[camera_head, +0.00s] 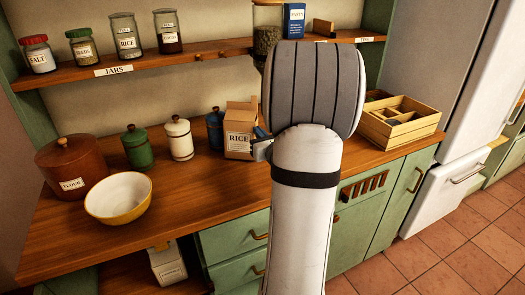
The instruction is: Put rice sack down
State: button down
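The rice sack (239,140) is a brown paper bag with a white RICE label. It appears upright at the back of the wooden counter (200,200), left of my arm. My gripper (261,147) is mostly hidden behind my white and grey arm; only a small grey and blue part shows at the sack's right edge. I cannot tell whether it touches or grips the sack, or whether the sack's base rests on the counter.
Left of the sack stand blue (215,128), white (179,138) and green (137,147) canisters, a flour canister (76,168) and a yellow bowl (118,199). A wooden divided box (398,133) stands right. A jar shelf (205,57) hangs above. The counter front is clear left of my arm.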

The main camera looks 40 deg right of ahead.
jog(key=shift+r, duration=0.15)
notch_tip(320, 180, up, 10)
jog(key=p, duration=0.1)
jog(key=shift+f, duration=0.2)
jog(key=c, duration=2.2)
grip_release()
jog(key=shift+c, duration=2.2)
grip_release()
